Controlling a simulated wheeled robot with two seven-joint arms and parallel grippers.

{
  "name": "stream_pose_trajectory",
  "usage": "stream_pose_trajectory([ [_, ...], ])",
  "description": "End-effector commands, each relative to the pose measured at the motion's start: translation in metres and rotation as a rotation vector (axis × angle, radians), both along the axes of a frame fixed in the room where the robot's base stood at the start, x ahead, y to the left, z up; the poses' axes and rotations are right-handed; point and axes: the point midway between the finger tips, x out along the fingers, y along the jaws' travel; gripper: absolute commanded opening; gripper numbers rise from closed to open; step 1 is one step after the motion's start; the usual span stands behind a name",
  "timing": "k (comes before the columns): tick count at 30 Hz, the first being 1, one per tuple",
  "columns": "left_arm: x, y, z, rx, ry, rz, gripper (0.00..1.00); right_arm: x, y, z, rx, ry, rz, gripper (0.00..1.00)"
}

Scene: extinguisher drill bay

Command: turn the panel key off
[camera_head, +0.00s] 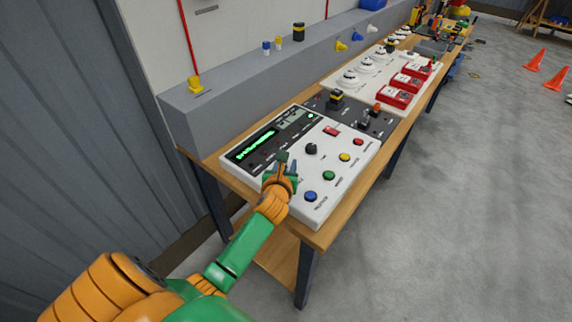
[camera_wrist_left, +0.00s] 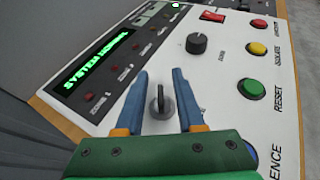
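The white control panel (camera_head: 330,170) lies on the wooden bench, with a lit green display. It also shows in the left wrist view (camera_wrist_left: 222,72). The panel key (camera_wrist_left: 160,100) is a small grey key standing in a round lock on the panel's white face. My left gripper (camera_wrist_left: 160,82) is open, its two blue fingers on either side of the key with gaps between. In the head view my left gripper (camera_head: 281,163) is over the panel's near left part and hides the key. My right gripper is in neither view.
A black knob (camera_wrist_left: 196,43) is beyond the key. The blue (camera_head: 310,196), green (camera_head: 329,175), yellow (camera_head: 344,157) and red (camera_head: 358,142) buttons line the panel's right side. A grey ledge (camera_head: 235,95) runs behind the bench (camera_head: 325,232).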

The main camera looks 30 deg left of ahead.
Motion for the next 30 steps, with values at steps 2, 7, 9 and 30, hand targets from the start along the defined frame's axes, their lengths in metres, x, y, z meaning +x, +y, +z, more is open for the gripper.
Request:
stream_pose_trajectory([
  [2,-0.0001,0.0000,0.0000,0.000,0.000,0.000,0.21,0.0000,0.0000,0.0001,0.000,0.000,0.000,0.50],
  [7,-0.0002,0.0000,0.0000,0.000,0.000,0.000,0.00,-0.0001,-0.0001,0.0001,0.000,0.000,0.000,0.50],
  [9,-0.0002,0.0000,0.0000,0.000,0.000,0.000,0.00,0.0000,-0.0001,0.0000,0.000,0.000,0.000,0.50],
  [30,-0.0015,0.0025,0.0002,0.001,0.000,0.333,0.00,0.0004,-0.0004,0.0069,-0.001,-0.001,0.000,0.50],
])
